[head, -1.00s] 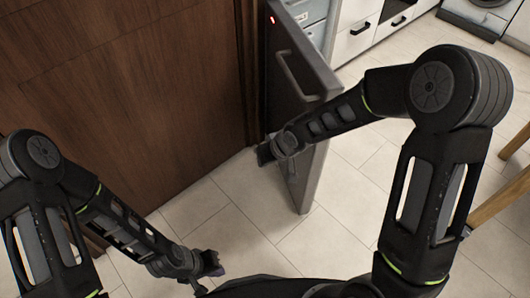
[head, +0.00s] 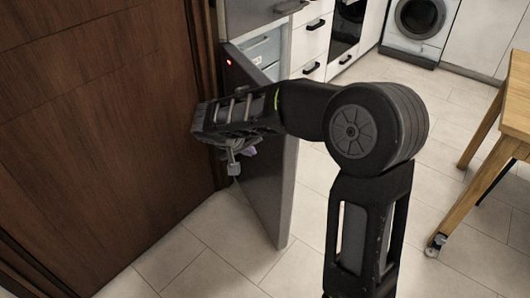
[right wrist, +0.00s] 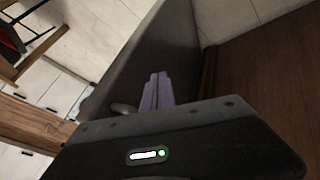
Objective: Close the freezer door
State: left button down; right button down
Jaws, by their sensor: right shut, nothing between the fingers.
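The freezer door (head: 278,195) is a grey panel standing ajar in the head view, with pale drawers (head: 262,50) showing in the gap behind it. A small red light (head: 229,62) glows near its top. My right arm crosses over the door, and my right gripper (head: 234,160) points down on the door's left side, close to its face. In the right wrist view, its pale purple fingers (right wrist: 157,92) are together and empty, in front of the dark door (right wrist: 130,75). Whether they touch the door I cannot tell. The door's handle is mostly hidden. My left gripper is out of view.
A brown wooden panel (head: 90,130) stands close on the left. White cabinets (head: 312,35) and a washing machine (head: 418,18) are at the back. A wooden table (head: 515,100) with a wheeled leg is on the right. Tiled floor (head: 200,255) in front is clear.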

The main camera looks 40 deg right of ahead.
jog(key=b, duration=0.2)
send_near(275, 156)
notch_tip(275, 156, down, 4)
jog(key=w+a, duration=0.1)
jog(key=w, duration=0.1)
jog(key=shift+s+d+r+p, duration=0.1)
jog(key=shift+s+d+p, duration=0.1)
jog(key=shift+d, duration=0.65)
jog(key=shift+s+d+p, duration=0.1)
jog(key=shift+d+p, duration=0.1)
jog(key=shift+d, duration=0.6)
